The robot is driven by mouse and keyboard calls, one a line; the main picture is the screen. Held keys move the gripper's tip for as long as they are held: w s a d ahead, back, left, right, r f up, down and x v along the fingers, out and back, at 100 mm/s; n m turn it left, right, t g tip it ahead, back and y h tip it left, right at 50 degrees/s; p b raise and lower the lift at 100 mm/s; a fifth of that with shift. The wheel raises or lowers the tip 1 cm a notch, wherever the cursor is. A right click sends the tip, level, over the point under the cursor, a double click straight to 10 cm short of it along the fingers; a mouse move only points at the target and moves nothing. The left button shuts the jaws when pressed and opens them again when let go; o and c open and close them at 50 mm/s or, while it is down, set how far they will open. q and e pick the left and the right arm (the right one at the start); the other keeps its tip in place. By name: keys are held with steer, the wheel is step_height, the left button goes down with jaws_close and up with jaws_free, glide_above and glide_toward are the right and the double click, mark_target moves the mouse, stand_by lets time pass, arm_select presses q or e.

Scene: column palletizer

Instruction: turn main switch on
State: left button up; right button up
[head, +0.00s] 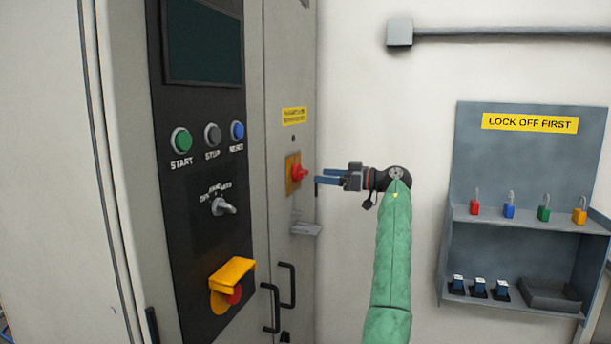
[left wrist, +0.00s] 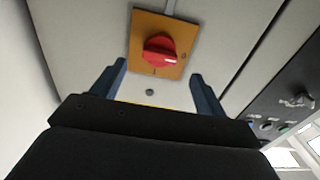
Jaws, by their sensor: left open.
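The main switch is a red rotary knob (head: 299,173) on an orange-yellow plate (head: 290,187), on the grey cabinet side below a small yellow label (head: 294,116). In the left wrist view the red knob (left wrist: 159,48) sits on its orange plate (left wrist: 146,22), ahead of the fingers. My left gripper (head: 318,180) is open, with its blue fingers pointing at the knob from the right. In the left wrist view its two fingers (left wrist: 158,82) stand wide apart with nothing between them, and the knob appears beyond their tips. My right gripper is not in view.
The dark panel left of the switch has green START (head: 181,141), STOP and blue buttons, a selector (head: 222,206) and a yellow-guarded red button (head: 232,275). Black handles (head: 288,285) and a small grey ledge (head: 305,229) lie below the switch. A lock-off shelf (head: 523,224) holds coloured padlocks at right.

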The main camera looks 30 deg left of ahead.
mark_target(306, 174)
arm_select(q)
steer(key=p+x, duration=0.1)
steer(key=x, duration=0.4)
steer(key=shift+a+r, duration=0.1)
steer(key=shift+a, duration=0.3)
steer(key=shift+s+a+p, duration=0.2)
steer(key=shift+a+p, duration=0.15)
steer(key=shift+a, duration=0.3)
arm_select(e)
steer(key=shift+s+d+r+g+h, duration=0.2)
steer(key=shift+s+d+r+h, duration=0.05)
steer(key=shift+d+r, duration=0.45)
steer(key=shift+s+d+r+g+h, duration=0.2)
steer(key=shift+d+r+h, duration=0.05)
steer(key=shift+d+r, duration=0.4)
arm_select(q)
steer(key=shift+c, duration=0.4)
steer(key=c, duration=0.9)
